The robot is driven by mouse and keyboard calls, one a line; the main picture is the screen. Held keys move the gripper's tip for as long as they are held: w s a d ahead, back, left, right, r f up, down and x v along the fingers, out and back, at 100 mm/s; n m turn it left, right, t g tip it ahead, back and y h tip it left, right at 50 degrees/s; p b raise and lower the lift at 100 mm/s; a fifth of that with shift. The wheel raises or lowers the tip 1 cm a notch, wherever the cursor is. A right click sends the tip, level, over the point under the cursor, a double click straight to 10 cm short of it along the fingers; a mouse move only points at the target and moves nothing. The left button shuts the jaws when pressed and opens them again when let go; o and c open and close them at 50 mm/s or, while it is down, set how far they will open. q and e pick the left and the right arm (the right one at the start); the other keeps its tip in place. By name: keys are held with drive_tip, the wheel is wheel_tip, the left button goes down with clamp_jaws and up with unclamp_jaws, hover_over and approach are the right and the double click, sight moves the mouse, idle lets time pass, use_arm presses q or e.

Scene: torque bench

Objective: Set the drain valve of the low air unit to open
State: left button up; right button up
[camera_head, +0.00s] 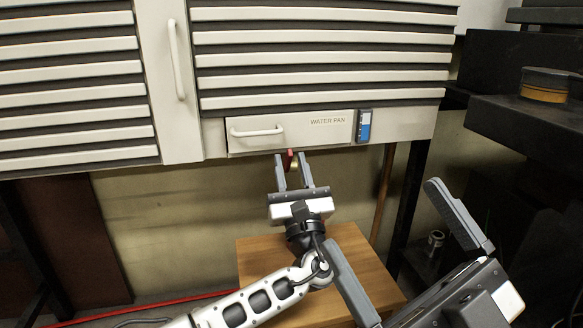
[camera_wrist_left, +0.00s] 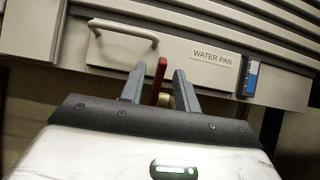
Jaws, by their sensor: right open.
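The drain valve of the low air unit shows as a red lever (camera_head: 289,158) with a brass-coloured body under the bottom edge of the unit, below the water pan drawer (camera_head: 290,131). My left gripper (camera_head: 292,168) is open below it, fingers pointing up toward the unit. In the left wrist view the red lever (camera_wrist_left: 158,80) stands roughly upright between the two fingers, with a gap visible on each side. The brass part (camera_wrist_left: 167,99) is partly hidden behind the lever and the right finger. My right gripper (camera_head: 380,215) is wide open and empty at the lower right.
The drawer has a white handle (camera_head: 257,132) and a blue and white level gauge (camera_head: 364,127) at its right. A wooden box (camera_head: 255,262) stands below my left gripper. Dark shelving (camera_head: 520,120) fills the right side. A brown pipe (camera_head: 383,190) runs down right of the valve.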

use_arm(q)
drive_tip(key=shift+r, duration=0.3)
drive_tip(key=s+d+r+p, duration=0.1)
drive_tip(key=s+r+p, duration=1.1)
drive_tip(key=p, duration=0.7)
drive_tip(key=shift+s+r, duration=0.2)
drive_tip(key=shift+s, duration=0.8)
use_arm(e)
wheel_tip(320, 180, down, 17)
drive_tip(key=s+d+m+g+h, duration=0.1)
drive_tip(key=d+m+g+h, duration=0.1)
drive_tip(key=m+g+h, duration=0.7)
drive_tip(key=h, duration=0.2)
drive_tip(key=shift+s+d+r+h, duration=0.15)
drive_tip(key=shift+d+r+h, duration=0.05)
drive_tip(key=shift+d+h, duration=0.2)
